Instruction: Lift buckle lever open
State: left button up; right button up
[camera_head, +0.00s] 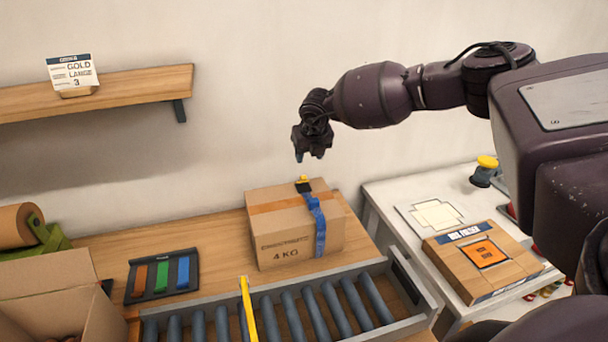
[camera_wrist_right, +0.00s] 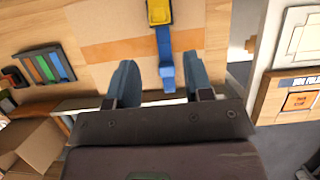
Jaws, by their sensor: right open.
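A closed cardboard box (camera_head: 283,242) marked 4 KG stands on the wooden bench behind the roller track. A blue strap (camera_head: 320,232) runs over its top and down its front. The buckle (camera_head: 304,186) on top is black with a yellow lever. In the right wrist view the yellow lever (camera_wrist_right: 159,12) is at the top edge, with the blue strap (camera_wrist_right: 166,72) below it. My right gripper (camera_head: 312,150) hangs above the box, apart from the buckle. Its two fingers (camera_wrist_right: 158,85) are open and empty, one on each side of the strap in that view. My left gripper is not in view.
A roller track (camera_head: 290,312) with a yellow bar (camera_head: 248,308) runs along the front. A tray of coloured strips (camera_head: 162,276) lies left of the box. An open carton (camera_head: 60,290) is at the lower left. A white side table (camera_head: 385,200) holds another box (camera_head: 480,262).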

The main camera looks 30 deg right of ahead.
aim_at(304, 176)
jog(key=p+x, duration=0.1)
jog(key=x, duration=0.7)
jog(key=shift+w+f, duration=0.25)
jog(key=shift+f, duration=0.1)
jog(key=shift+x, duration=0.95)
